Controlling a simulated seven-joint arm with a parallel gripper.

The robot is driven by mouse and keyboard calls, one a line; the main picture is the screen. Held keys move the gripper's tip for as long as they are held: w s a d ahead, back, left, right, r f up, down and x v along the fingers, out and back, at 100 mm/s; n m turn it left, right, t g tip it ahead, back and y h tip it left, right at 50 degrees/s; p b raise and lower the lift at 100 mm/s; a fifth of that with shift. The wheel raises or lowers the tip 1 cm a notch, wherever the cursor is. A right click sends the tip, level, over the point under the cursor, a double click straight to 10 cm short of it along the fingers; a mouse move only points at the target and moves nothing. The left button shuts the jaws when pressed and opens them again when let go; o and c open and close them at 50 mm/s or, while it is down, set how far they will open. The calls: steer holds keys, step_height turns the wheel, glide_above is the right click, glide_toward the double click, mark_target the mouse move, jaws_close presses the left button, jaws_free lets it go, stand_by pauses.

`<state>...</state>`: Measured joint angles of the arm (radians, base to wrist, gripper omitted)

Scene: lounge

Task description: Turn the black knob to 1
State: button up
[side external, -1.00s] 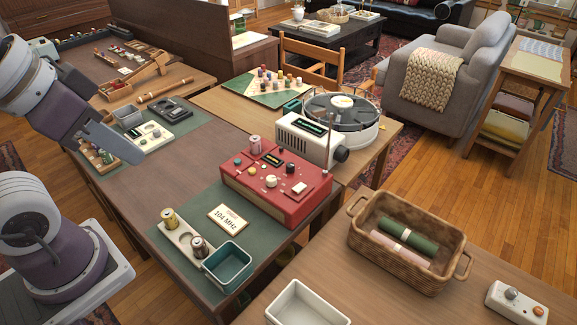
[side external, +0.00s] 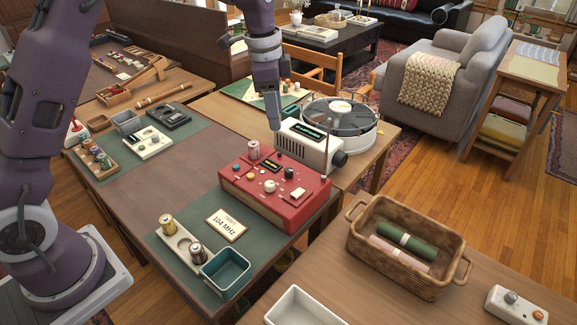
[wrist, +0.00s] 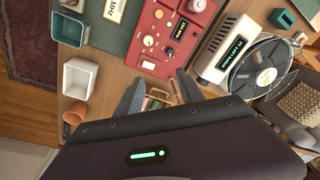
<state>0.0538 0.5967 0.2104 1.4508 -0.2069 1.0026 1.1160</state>
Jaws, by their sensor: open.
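The red radio-like box (side external: 262,203) stands on the table, with several small knobs and a dark display on top. A small black knob (side external: 288,173) shows on its top; its markings are too small to read. My gripper (side external: 275,127) hangs above the back of the red box, beside the white device. In the wrist view the gripper (wrist: 158,90) is open and empty, with the red box beyond its fingers.
A thin antenna (side external: 326,160) rises at the red box's back right corner. The table's left middle is clear.

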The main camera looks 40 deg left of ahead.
mark_target(289, 169)
steer(key=w+f+m, duration=0.1)
steer(key=f, duration=0.3)
steer(key=w+f+m+g, duration=0.1)
steer(key=w+f, duration=0.1)
steer(key=f, duration=0.2)
steer(key=w+f+m, duration=0.1)
steer(key=w+f, duration=0.1)
steer(key=f, duration=0.2)
steer(key=shift+a+f+m+y, duration=0.15)
steer(key=shift+a+m+y, duration=0.15)
steer(key=shift+m, duration=0.1)
step_height(289, 169, down, 8)
steer(key=shift+w+r, duration=0.15)
steer(key=shift+c, duration=0.3)
jaws_close()
